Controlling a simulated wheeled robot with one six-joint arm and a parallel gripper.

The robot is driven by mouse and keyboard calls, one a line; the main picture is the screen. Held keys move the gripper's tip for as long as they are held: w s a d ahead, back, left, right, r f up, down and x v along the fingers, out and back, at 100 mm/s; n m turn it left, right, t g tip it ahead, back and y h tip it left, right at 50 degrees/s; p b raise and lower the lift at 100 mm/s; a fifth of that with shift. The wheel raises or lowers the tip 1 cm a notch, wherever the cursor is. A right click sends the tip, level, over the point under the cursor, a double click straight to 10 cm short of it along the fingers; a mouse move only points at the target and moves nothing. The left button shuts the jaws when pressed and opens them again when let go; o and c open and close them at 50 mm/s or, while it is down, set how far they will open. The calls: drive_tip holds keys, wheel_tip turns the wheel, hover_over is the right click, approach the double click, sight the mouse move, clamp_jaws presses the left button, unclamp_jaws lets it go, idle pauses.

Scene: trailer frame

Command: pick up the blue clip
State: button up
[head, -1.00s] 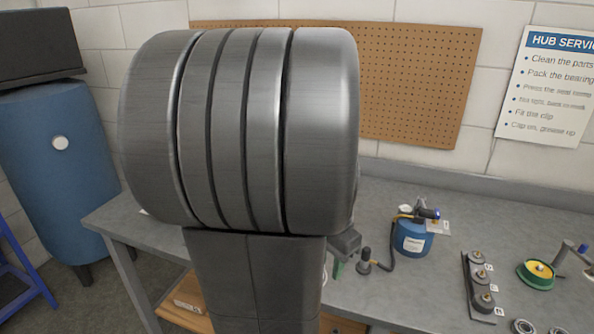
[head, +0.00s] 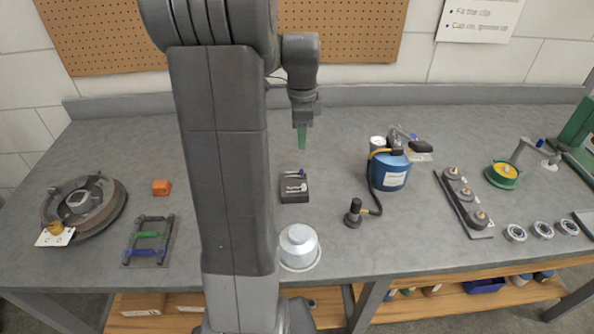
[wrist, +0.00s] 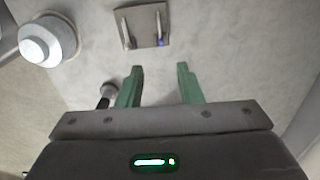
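A small dark block (head: 293,196) lies on the bench near its middle, with silver pin-like pieces on it. One of them has a blue end (head: 302,172). The block (wrist: 130,36) also shows at the top of the wrist view, its blue end (wrist: 161,42) at the lower right. A blue bar (head: 145,253) lies across a dark frame at the left; I cannot tell which blue piece is the clip. My gripper (head: 303,138) is above the bench, behind the block in the head view. In the wrist view its green fingers (wrist: 160,68) are apart and empty.
A blue canister (head: 390,172) with a hose stands right of the block. A brake drum (head: 83,208) and an orange block (head: 161,187) are at the left. My arm hides part of the bench.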

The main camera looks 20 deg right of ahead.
wheel_tip(320, 180, down, 11)
drive_tip(key=shift+w+a, duration=0.1)
drive_tip(key=shift+a, duration=0.05)
idle(0.4)
drive_tip(key=shift+c, duration=0.4)
clamp_jaws()
